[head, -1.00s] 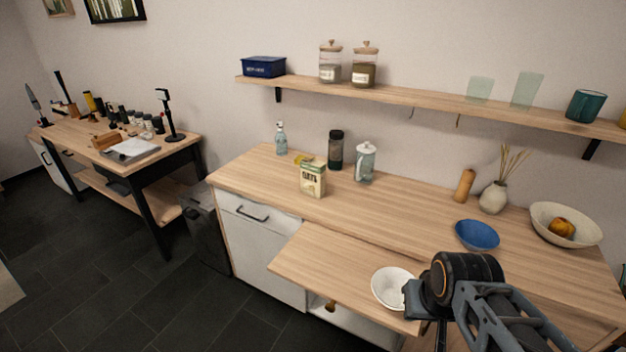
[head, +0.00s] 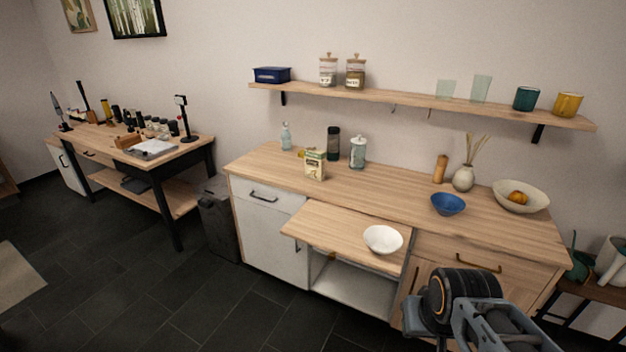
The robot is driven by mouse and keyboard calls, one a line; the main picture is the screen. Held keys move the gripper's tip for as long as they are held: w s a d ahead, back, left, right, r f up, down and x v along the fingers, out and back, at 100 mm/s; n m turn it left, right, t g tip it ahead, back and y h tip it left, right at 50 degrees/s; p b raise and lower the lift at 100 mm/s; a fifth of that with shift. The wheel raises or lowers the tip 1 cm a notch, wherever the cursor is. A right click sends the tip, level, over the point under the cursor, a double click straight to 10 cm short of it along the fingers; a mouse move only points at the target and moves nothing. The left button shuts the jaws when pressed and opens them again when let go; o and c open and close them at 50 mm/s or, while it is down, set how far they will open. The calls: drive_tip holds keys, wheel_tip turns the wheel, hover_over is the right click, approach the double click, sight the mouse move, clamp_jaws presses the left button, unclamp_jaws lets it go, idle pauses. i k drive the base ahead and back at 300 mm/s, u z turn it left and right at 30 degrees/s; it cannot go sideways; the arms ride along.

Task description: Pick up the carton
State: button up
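The carton (head: 315,164) is a small cream and green box with dark lettering. It stands upright on the left part of the wooden counter (head: 395,195), near its front edge. My arm comes in at the lower right of the head view, in front of the counter and well to the right of the carton. My gripper's fingers are hidden or cut off at the bottom edge, so I cannot see whether they are open or shut. Nothing touches the carton from my side.
A pull-out board (head: 335,232) juts from the counter with a white bowl (head: 382,240) on it. Behind the carton stand a spray bottle (head: 286,136), a dark tumbler (head: 333,143) and a pale jug (head: 358,152). A blue bowl (head: 448,204) is to the right. Floor is clear at left.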

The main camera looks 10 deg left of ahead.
sight(315, 159)
drive_tip(key=z, duration=0.85)
drive_tip(key=k, duration=0.15)
drive_tip(key=u, duration=2.2)
drive_tip(key=i, duration=0.85)
drive_tip(key=u, duration=0.4)
drive_tip(key=i, duration=0.85)
drive_tip(key=z, duration=1.05)
drive_tip(key=i, duration=0.9)
drive_tip(key=z, duration=1.05)
